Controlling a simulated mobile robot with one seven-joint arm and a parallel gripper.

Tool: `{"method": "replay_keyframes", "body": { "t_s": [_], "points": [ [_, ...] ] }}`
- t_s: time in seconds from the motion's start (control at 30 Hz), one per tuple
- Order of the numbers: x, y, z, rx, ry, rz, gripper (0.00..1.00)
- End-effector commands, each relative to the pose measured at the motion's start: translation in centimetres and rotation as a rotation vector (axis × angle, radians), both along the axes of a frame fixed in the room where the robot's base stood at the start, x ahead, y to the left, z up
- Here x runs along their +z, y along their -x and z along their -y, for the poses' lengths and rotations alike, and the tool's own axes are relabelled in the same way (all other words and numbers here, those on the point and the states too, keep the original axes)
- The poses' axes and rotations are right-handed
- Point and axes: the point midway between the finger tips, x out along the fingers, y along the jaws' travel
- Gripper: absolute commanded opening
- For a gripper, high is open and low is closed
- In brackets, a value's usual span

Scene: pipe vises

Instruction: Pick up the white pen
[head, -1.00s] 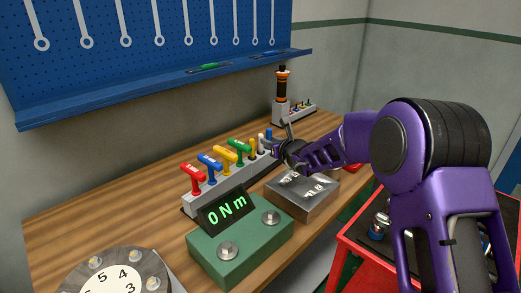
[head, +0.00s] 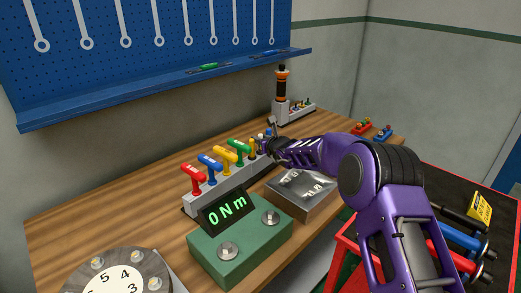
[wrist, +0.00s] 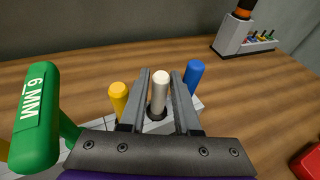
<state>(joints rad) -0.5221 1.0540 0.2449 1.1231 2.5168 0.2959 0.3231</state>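The white pen (wrist: 159,94) stands upright in the grey rack in the wrist view, between a yellow pen (wrist: 118,98) and a blue pen (wrist: 193,78). My gripper (wrist: 162,76) is open, with one finger on each side of the white pen. Narrow gaps show between the pen and both fingers, so it does not look clamped. The blue pen is just outside the right finger, the yellow pen just outside the left. In the head view my gripper (head: 271,146) is at the rack's far end, and the white pen is mostly hidden there.
The rack (head: 232,192) also holds several T-handle keys, including a green one (wrist: 36,118) close to my gripper on the left. A torque meter (head: 240,246) and a metal box (head: 302,192) stand in front. A screwdriver stand (head: 281,110) is behind.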

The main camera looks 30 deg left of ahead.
Motion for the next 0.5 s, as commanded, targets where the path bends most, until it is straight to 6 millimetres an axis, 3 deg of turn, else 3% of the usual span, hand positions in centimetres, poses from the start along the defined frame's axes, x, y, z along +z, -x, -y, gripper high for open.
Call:
{"method": "replay_keyframes", "body": {
  "t_s": [0.2, 0.37, 0.5],
  "points": [
    [-0.03, -0.02, 0.00, 0.000, 0.000, 0.000, 0.31],
    [-0.03, -0.03, 0.01, 0.000, 0.001, -0.001, 0.02],
    [-0.01, -0.03, 0.01, -0.001, 0.000, 0.000, 0.00]
  ]
}}
